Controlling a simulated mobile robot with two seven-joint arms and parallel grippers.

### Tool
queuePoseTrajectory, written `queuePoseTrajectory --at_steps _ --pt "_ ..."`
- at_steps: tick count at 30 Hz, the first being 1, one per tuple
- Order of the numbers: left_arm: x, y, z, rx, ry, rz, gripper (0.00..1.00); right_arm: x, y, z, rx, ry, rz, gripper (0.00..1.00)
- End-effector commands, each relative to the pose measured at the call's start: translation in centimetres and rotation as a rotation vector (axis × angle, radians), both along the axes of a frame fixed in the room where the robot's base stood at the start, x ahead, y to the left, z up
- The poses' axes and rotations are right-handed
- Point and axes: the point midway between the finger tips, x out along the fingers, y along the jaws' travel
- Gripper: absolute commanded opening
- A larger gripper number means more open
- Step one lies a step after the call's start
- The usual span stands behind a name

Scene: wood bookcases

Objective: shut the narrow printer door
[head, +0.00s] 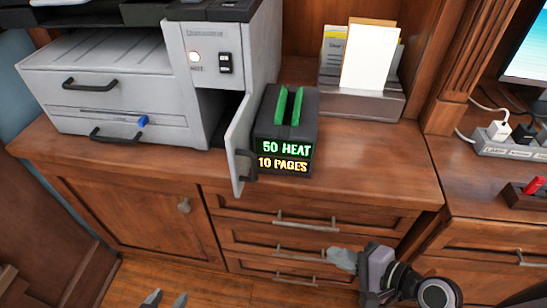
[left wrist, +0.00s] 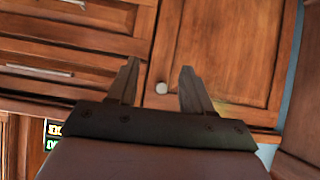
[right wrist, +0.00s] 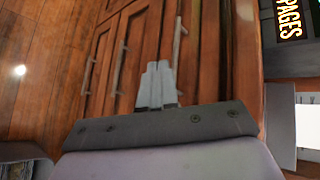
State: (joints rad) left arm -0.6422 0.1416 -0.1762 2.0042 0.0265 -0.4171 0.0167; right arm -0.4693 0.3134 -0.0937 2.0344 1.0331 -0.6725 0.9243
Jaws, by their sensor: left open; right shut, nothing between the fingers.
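The narrow printer door (head: 240,145) is a tall grey panel on the right part of the grey printer (head: 110,60). It stands open, swung out toward the front of the cabinet top, with a dark handle (head: 246,165) on its right face. My left gripper (head: 165,298) is open and empty, low at the bottom edge, in front of the cabinet and apart from the door. It also shows in the left wrist view (left wrist: 159,70). My right gripper (head: 342,260) is shut and empty in front of the drawers, below and right of the door. It also shows in the right wrist view (right wrist: 158,75).
A black box (head: 287,132) with green strips and lit text stands close right of the door. A paper holder (head: 360,100) stands behind it. Drawer handles (head: 305,226) stick out near my right gripper. The cabinet top (head: 385,165) is clear at the right.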

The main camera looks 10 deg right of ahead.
Motion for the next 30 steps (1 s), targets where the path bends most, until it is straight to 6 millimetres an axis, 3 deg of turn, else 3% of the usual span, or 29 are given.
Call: queuePoseTrajectory --at_steps 1,9,15,23,30 --pt "0.0 0.1 1.2 0.003 -0.001 0.0 0.5 0.4 0.1 2.3 0.11 0.057 -0.024 0.0" --pt "-0.1 0.5 3.6 0.014 -0.006 0.004 0.5 1.5 0.7 11.7 0.725 0.439 -0.091 0.0" --pt "-0.1 0.8 4.6 0.021 -0.008 0.006 0.5 1.8 0.6 16.7 1.001 0.652 -0.075 0.0" --pt "-0.2 0.8 4.7 0.024 -0.006 0.005 0.5 2.3 1.3 18.1 1.084 0.722 -0.065 0.0" --pt "-0.4 0.9 5.2 0.027 -0.008 0.003 0.5 4.5 5.2 18.2 1.083 0.718 -0.061 0.0"
